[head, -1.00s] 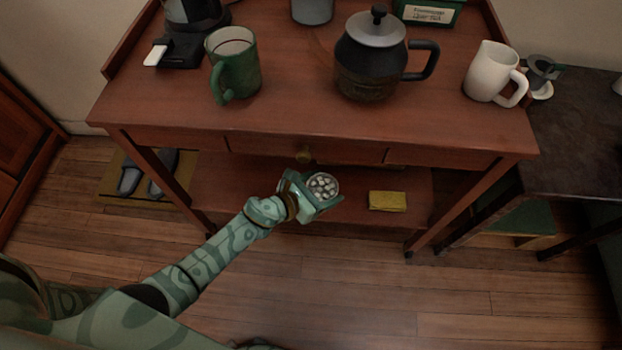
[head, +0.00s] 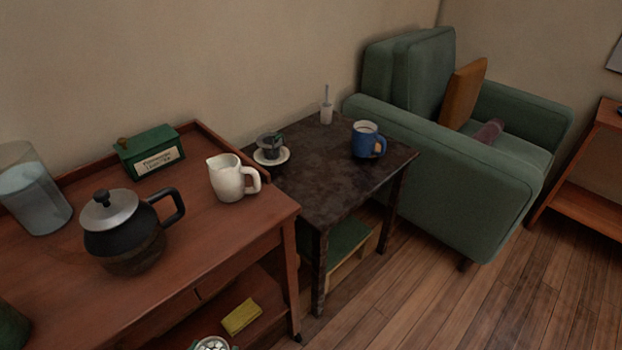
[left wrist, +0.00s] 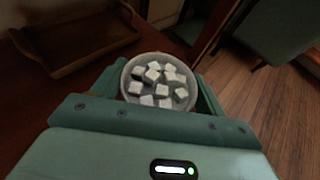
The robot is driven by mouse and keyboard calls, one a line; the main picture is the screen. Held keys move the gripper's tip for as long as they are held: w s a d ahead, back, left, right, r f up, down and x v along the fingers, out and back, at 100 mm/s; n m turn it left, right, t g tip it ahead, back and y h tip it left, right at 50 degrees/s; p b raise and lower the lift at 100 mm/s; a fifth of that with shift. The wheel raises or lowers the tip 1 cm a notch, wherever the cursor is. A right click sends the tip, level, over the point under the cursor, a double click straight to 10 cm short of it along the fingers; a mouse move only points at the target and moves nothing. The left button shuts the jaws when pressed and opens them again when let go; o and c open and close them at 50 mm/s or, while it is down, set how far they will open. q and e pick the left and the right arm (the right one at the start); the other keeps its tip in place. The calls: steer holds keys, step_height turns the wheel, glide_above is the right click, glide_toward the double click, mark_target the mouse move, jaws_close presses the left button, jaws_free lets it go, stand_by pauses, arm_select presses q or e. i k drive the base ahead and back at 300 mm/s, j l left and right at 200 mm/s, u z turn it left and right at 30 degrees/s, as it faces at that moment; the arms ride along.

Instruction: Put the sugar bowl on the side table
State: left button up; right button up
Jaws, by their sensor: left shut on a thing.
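The sugar bowl (left wrist: 143,70), round and pale with white sugar cubes in it, sits between the fingers of my left gripper (left wrist: 160,90) in the left wrist view. The gripper is shut on it and the bowl looks upright. In the head view only the top of the bowl (head: 212,344) shows at the bottom edge, near the wooden cart's lower shelf. The side table (head: 318,166) is dark and mottled, between the cart and a green armchair. My right gripper is not in view.
The cart (head: 210,239) bears a kettle (head: 122,236) and white pitcher (head: 228,180). The armchair (head: 470,190) stands right.

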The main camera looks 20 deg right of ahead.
mark_target(328, 180)
steer(key=l+z, duration=0.1)
steer(key=z, duration=0.3)
steer(key=i+l+z, duration=0.1)
steer(key=z, duration=0.7)
steer(key=i+l+z, duration=0.1)
steer(key=z, duration=0.3)
steer(key=i+l+z, duration=0.2)
steer(key=i+z, duration=0.3)
